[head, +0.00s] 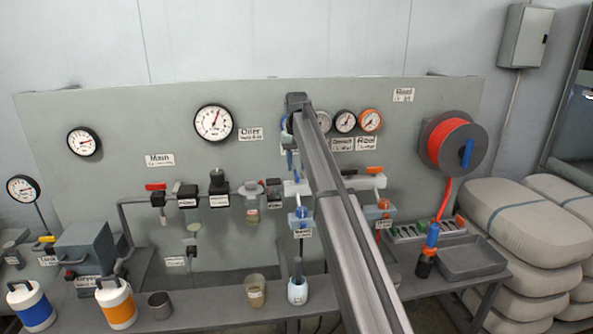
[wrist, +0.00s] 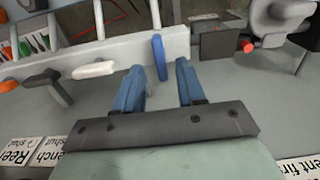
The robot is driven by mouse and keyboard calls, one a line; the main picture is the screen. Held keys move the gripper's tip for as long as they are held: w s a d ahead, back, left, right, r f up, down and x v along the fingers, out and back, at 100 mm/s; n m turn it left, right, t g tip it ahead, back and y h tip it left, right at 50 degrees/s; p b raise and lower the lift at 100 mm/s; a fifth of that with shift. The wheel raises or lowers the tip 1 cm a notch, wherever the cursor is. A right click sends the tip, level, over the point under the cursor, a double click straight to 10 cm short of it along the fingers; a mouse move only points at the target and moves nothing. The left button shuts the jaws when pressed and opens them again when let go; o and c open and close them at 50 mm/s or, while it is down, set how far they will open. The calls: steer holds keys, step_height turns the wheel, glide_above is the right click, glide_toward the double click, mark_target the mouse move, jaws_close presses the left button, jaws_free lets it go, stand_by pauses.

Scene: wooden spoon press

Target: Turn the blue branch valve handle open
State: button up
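The blue branch valve handle (wrist: 159,57) shows in the wrist view as a narrow blue bar by the pale manifold (wrist: 110,50). My gripper (wrist: 159,70) is open, with its two blue fingers spread apart. In the head view my arm hides much of the manifold (head: 297,187), and small blue parts beside the arm cannot be told apart.
A white handle (wrist: 93,69), a black handle (wrist: 42,78) and an orange handle (wrist: 8,85) stand along the manifold. A grey fitting with a red tip (wrist: 247,47) is at the right. In the head view, a red hose reel (head: 452,145) hangs right of my arm.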

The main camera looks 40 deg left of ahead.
mark_target(297, 173)
step_height(297, 173, up, 11)
stand_by(0.4)
steer(key=shift+f, duration=0.2)
